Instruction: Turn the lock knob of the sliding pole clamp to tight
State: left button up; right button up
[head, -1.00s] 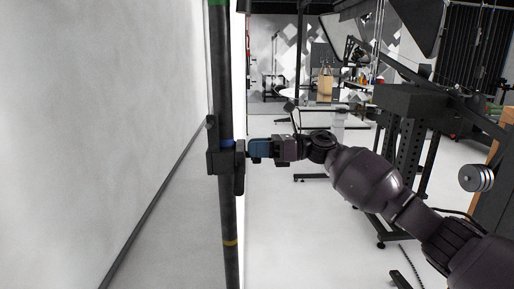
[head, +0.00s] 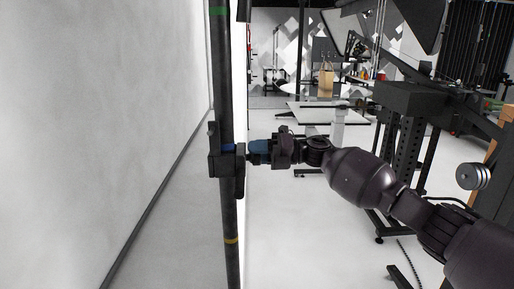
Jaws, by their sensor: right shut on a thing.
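The sliding pole clamp (head: 222,162) is a dark block around an upright black pole (head: 229,212), level with a blue band on the pole. My right arm comes in from the right. My right gripper (head: 253,152), with blue fingers, is at the clamp's right side and shut on its lock knob. The knob is mostly hidden by the fingers and clamp, so its angle cannot be read. My left gripper is not in view.
The pole has a green band (head: 218,11) above the clamp and a yellow band (head: 231,240) below it. A pale wall (head: 100,110) stands close on the left. Black stands (head: 408,105) and a dumbbell-like weight (head: 474,176) are at the right. The white floor between is open.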

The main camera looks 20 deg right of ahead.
jog(key=m+p, duration=0.1)
jog(key=m, duration=0.2)
jog(key=shift+w+d+p, duration=0.1)
jog(key=shift+w+p, duration=0.05)
jog(key=shift+p, duration=0.15)
jog(key=shift+f+m+p, duration=0.2)
jog(key=shift+m+p, duration=0.3)
jog(key=shift+m, duration=0.7)
jog(key=o, duration=0.6)
jog(key=shift+c, duration=0.2)
jog(key=shift+f, duration=0.15)
